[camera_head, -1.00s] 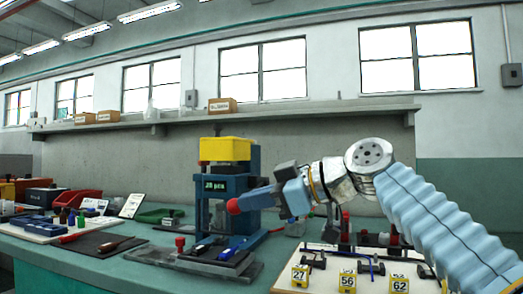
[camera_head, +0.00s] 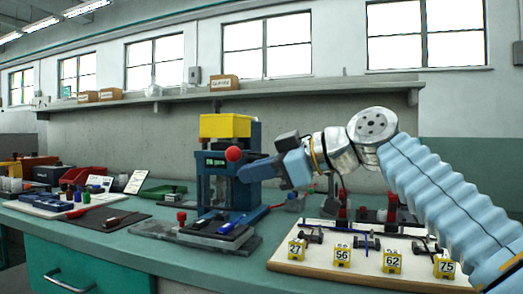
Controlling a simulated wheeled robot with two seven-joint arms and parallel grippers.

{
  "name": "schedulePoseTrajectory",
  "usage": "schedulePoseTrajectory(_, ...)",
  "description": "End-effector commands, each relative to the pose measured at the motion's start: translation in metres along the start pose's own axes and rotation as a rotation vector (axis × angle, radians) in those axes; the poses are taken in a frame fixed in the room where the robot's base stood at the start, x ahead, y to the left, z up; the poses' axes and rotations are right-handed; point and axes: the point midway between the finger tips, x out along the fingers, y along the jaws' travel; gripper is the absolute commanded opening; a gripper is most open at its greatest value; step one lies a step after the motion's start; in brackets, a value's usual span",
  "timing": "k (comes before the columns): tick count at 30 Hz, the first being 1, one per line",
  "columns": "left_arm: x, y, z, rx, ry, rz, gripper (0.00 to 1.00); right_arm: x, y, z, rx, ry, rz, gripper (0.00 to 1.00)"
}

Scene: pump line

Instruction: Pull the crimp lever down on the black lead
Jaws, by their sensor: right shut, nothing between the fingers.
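The blue crimp press (camera_head: 256,190) with a yellow top (camera_head: 226,126) stands on the bench in the middle of the view. The red ball (camera_head: 233,154) of its lever shows in front of the press, just under the yellow top. My right gripper (camera_head: 246,172) comes in from the right and is shut and empty. Its tip is just below and right of the red ball in the picture; whether they touch I cannot tell. The black lead cannot be made out for certain. My left gripper is not in view.
A pale board (camera_head: 355,268) with number tags and dark fixtures lies at the right. A dark mat (camera_head: 104,219) with a screwdriver, a green tray (camera_head: 163,192) and a red bin (camera_head: 84,175) are at the left.

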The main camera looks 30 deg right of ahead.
Motion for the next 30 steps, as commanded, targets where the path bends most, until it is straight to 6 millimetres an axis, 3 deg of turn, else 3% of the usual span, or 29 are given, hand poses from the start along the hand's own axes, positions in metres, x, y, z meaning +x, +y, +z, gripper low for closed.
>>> schedulePoseTrajectory(1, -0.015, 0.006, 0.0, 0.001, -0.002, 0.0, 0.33, -0.005, 0.002, -0.019, -0.004, 0.003, 0.0, 0.0)
schedulePoseTrajectory(9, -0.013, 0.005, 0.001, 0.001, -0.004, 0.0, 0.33, -0.066, -0.001, -0.014, -0.003, 0.003, 0.007, 0.0)
schedulePoseTrajectory(15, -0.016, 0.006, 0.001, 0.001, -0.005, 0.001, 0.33, -0.096, -0.001, -0.013, -0.003, 0.003, 0.006, 0.0)
schedulePoseTrajectory(30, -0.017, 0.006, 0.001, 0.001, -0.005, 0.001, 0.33, -0.105, -0.002, -0.012, -0.002, 0.002, 0.006, 0.0)
